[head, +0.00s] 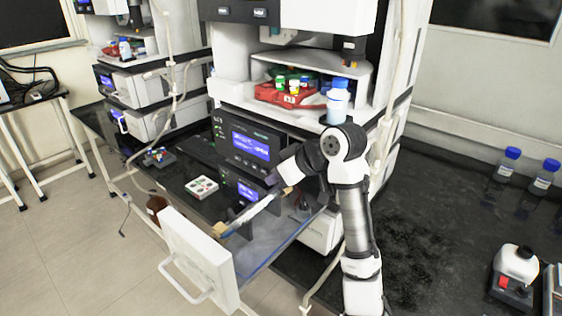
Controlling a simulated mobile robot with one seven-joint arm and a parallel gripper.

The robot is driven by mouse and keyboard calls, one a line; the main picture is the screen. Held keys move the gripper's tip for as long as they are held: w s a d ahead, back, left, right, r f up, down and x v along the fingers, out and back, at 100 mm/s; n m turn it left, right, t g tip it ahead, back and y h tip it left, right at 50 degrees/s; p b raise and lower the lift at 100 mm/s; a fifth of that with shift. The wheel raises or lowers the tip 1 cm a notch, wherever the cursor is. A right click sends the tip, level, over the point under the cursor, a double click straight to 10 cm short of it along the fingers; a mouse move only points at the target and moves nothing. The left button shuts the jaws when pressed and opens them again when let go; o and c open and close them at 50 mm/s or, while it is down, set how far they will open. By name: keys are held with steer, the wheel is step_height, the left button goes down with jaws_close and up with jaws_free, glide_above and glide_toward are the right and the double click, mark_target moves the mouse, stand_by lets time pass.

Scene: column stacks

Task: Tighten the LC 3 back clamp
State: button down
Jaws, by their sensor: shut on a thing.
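The LC 3 stack (247,143) stands at the centre with its drawer (202,262) pulled out towards the front left. A pale column (255,212) lies slantwise over the open drawer, with tan pieces at both ends. The near tan piece is the front end (222,230). The back clamp (287,190) is the tan piece at the far end, close to the stack. My gripper (272,180) reaches in from the right at that back end and is shut on it. My arm hides part of this spot, and the clamp's fine shape is too small to tell.
A bottle with a blue cap (338,100) stands on the stack's ledge, close above my arm. A tray with round pieces (201,187) lies left of the column. Blue-capped bottles (508,163) stand on the dark bench at right. Tubing hangs along the stack.

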steer(key=h+p, duration=0.1)
steer(key=g+h+p, duration=0.1)
steer(key=p, duration=0.1)
steer(key=g+h+p, duration=0.1)
steer(key=shift+w+a, duration=0.25)
steer(key=shift+w+a+f+g+h+p, duration=0.15)
steer(key=shift+f+g+h+p, duration=0.25)
steer(key=shift+g+h+p, duration=0.25)
steer(key=shift+a+f+g+h+p, duration=0.1)
steer(key=shift+f+g+h+p, duration=0.25)
steer(key=shift+g+h, duration=0.35)
steer(key=shift+h, duration=0.35)
steer(key=c, duration=1.3)
jaws_free()
